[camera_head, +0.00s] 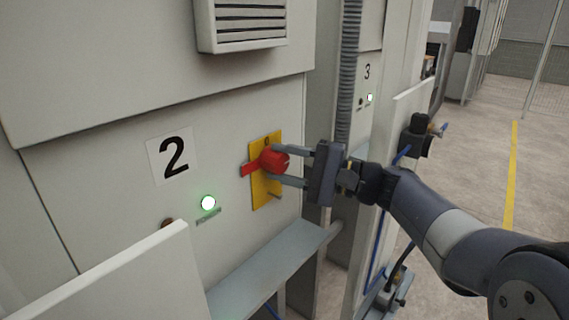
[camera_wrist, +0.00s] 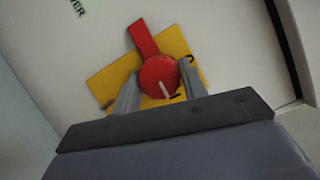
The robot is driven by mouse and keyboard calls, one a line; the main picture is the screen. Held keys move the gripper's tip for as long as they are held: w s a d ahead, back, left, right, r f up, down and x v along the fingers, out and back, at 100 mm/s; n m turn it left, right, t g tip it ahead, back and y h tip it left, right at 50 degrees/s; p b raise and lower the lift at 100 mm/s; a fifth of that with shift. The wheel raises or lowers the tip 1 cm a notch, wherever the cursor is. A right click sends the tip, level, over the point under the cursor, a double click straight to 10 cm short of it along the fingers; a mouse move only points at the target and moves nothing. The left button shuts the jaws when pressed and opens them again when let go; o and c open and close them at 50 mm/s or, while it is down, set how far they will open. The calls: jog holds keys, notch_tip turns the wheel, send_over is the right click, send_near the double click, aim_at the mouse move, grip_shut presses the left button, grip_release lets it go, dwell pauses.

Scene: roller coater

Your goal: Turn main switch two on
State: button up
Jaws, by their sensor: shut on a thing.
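Main switch two is a red rotary knob (camera_head: 274,160) on a yellow plate (camera_head: 262,194), on the cabinet panel marked "2" (camera_head: 172,157). The knob's red handle bar points left in the head view. In the wrist view the red knob (camera_wrist: 158,77) lies between the fingers, with its bar running up past the edge of the yellow plate (camera_wrist: 108,82). My gripper (camera_head: 285,166) reaches in from the right, one finger above the knob and one below, and is shut on it. A green light (camera_head: 208,203) is lit left of and below the plate.
A grey ledge (camera_head: 262,268) juts out below the switch, and a pale panel (camera_head: 150,275) stands at the lower left. A vent box (camera_head: 247,24) sits above. A ribbed conduit (camera_head: 348,85) and cabinet "3" (camera_head: 368,72) are behind my gripper.

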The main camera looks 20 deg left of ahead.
jog(key=o, duration=1)
jog(key=d, duration=0.7)
jog(key=w+d+f+b, duration=0.1)
jog(key=d, duration=0.2)
jog(key=shift+d, duration=0.35)
jog(key=a, duration=0.7)
jog(key=s+a+r+p, duration=0.1)
jog(key=a, duration=0.3)
jog(key=shift+d, duration=0.15)
